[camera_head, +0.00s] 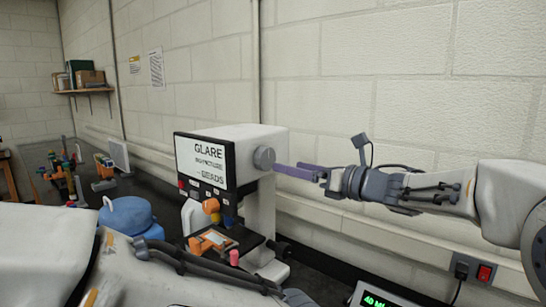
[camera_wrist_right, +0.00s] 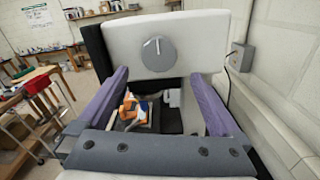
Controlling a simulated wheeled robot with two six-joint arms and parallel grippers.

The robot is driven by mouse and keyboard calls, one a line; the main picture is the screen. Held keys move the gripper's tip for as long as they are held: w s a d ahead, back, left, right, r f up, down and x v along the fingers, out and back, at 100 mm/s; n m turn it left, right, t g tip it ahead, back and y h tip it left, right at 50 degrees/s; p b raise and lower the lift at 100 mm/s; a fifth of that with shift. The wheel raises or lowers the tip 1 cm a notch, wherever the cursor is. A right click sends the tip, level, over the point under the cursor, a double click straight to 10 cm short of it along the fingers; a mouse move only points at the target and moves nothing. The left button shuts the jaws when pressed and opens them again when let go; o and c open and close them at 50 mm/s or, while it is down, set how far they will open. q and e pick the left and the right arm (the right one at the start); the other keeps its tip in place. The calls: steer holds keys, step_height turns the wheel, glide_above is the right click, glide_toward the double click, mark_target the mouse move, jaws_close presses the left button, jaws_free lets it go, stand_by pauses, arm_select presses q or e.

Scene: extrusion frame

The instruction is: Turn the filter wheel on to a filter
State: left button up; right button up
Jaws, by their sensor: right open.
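A white bench instrument with a black front (camera_head: 264,205) stands on the dark bench. In the right wrist view the knob (camera_wrist_right: 158,54) faces me, with a white mark pointing straight up. My right gripper (camera_head: 303,172) is open, its purple fingers apart and empty, just right of the knob and slightly lower, not touching it. My left arm shows at the lower left; its gripper is not visible.
Orange and coloured parts (camera_head: 211,206) sit at the instrument's front. A blue round-lidded container (camera_head: 127,215) stands left of it. The wall (camera_head: 400,60) runs close behind. A device with a green display (camera_head: 378,298) is at the bottom right, near a red-switched socket (camera_head: 484,273).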

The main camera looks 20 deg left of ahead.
mark_target(268, 162)
steer(key=p+x, duration=0.2)
steer(key=x, duration=0.4)
steer(key=shift+s+a+r+p, duration=0.1)
steer(key=shift+a+r+p, duration=0.05)
steer(key=shift+a+p, duration=0.2)
steer(key=shift+w+a, duration=0.25)
steer(key=shift+a, duration=0.2)
steer(key=c, duration=1.3)
